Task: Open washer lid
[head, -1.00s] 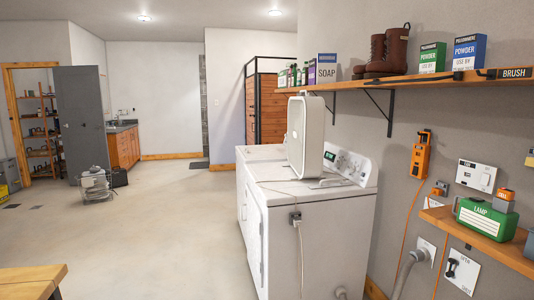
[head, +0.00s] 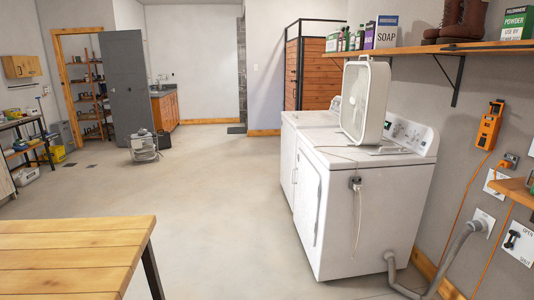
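Two white laundry machines stand side by side against the right wall in the head view. The nearer machine (head: 362,215) has a control panel along its wall side and a door outline on its left face. The farther machine (head: 290,163) is partly hidden behind it. I cannot tell for sure which one is the washer. The top lids I can see look shut. A white box fan (head: 364,102) stands upright on top of the machines, covering part of their tops. My gripper is not in view.
A wooden table (head: 75,245) fills the lower left. A grey hose (head: 425,275) runs from the near machine's side to the wall. A shelf (head: 480,47) with boxes and boots overhangs at the right. Concrete floor (head: 220,200) is clear left of the machines.

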